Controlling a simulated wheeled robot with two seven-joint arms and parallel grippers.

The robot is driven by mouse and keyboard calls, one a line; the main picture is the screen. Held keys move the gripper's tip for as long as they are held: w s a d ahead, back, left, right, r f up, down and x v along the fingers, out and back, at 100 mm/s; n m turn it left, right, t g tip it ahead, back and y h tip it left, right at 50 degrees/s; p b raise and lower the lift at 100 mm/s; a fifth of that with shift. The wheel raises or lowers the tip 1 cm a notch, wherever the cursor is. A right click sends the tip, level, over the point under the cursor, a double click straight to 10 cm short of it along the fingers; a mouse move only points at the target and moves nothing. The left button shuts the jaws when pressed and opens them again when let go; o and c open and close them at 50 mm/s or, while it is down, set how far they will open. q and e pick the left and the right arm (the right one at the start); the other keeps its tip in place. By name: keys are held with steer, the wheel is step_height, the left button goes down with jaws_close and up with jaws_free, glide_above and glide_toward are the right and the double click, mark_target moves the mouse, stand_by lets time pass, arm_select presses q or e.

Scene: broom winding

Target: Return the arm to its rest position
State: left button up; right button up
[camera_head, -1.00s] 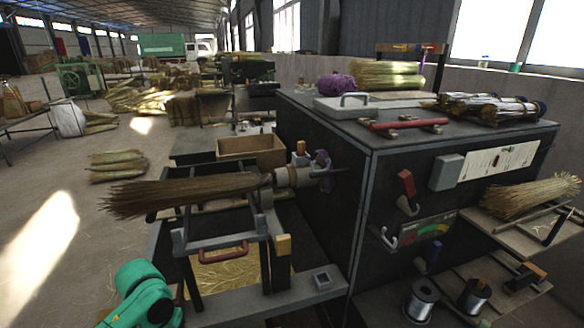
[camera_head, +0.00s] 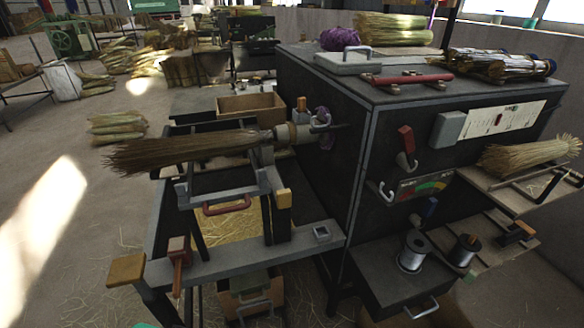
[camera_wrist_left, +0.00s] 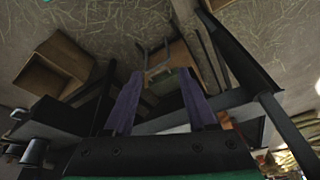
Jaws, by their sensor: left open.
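My left gripper (camera_wrist_left: 160,100) shows in the left wrist view, with its two purple fingers apart and nothing between them. It points toward the floor area beside the machine frame. In the head view only a sliver of my green arm shows at the bottom edge, and the gripper is out of sight. My right arm is in no view. The broom (camera_head: 185,151) lies level on the winding machine, its handle end at the clamp (camera_head: 297,137) on the dark cabinet's side.
The dark cabinet (camera_head: 325,100) stands at the centre right. The machine's grey frame (camera_head: 240,262) with a red-handled lever (camera_head: 178,257) is in front. Wire spools (camera_head: 411,252) sit at the lower right. A brown box (camera_wrist_left: 52,68) stands on the floor in the wrist view. Floor at left is open.

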arm_select(q)
steer(key=s+f+g, duration=0.1)
steer(key=s+f, duration=0.1)
steer(key=f, duration=0.8)
steer(key=s+f, duration=0.2)
steer(key=f, duration=0.7)
steer(key=s+a+f+g, duration=0.1)
steer(key=s+a+f, duration=0.2)
steer(key=s+f, duration=1)
steer(key=s, duration=0.2)
steer(key=shift+s, duration=0.4)
